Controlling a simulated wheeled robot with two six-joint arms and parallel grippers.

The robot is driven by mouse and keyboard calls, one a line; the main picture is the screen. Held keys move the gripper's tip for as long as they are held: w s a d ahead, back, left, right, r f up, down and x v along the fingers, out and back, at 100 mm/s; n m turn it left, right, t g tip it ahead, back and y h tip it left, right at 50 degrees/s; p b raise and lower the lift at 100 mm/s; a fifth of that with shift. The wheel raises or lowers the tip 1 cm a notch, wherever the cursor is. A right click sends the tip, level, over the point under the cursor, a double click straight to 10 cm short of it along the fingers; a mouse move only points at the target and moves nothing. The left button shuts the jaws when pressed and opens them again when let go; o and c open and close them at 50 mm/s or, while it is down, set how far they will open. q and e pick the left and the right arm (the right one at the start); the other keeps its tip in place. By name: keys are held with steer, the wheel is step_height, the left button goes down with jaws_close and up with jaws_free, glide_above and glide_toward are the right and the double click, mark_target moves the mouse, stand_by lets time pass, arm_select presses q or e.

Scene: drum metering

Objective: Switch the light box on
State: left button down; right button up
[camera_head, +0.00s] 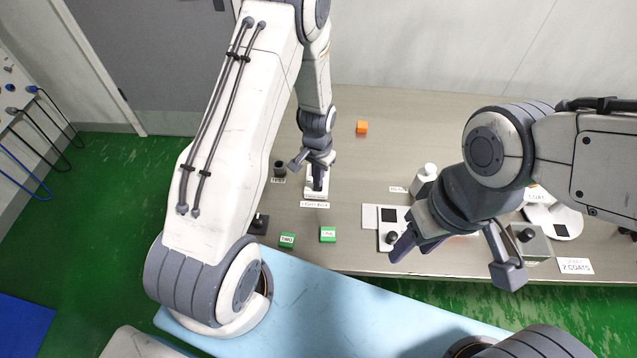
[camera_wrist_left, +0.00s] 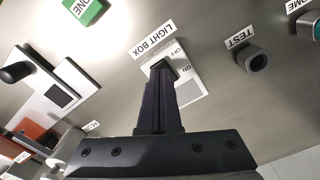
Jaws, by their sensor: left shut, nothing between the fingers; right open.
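The light box switch plate (camera_head: 323,193) is a small white plate on the grey table, with a "LIGHT BOX" label (camera_head: 314,204) on its near side. In the left wrist view the plate (camera_wrist_left: 188,92) shows OFF and ON markings. My left gripper (camera_head: 317,184) is shut and empty, pointing down over the plate. In the left wrist view its fingertips (camera_wrist_left: 160,68) are near the OFF end and cover part of the plate. The switch lever is hidden or cannot be told from the fingertips, and contact is unclear. My right gripper (camera_head: 455,259) is open and empty over the table's near right side.
A dark TEST post (camera_head: 280,167) stands just left of the plate. Green blocks (camera_head: 287,240) (camera_head: 328,234) lie nearer. An orange block (camera_head: 362,127) is at the back.

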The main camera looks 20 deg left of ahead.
arm_select(q)
steer(key=shift+f+b, duration=0.7)
steer(key=shift+f, duration=0.2)
stand_by(0.5)
steer(key=shift+r+p, duration=2.75)
steer(key=shift+r, duration=0.8)
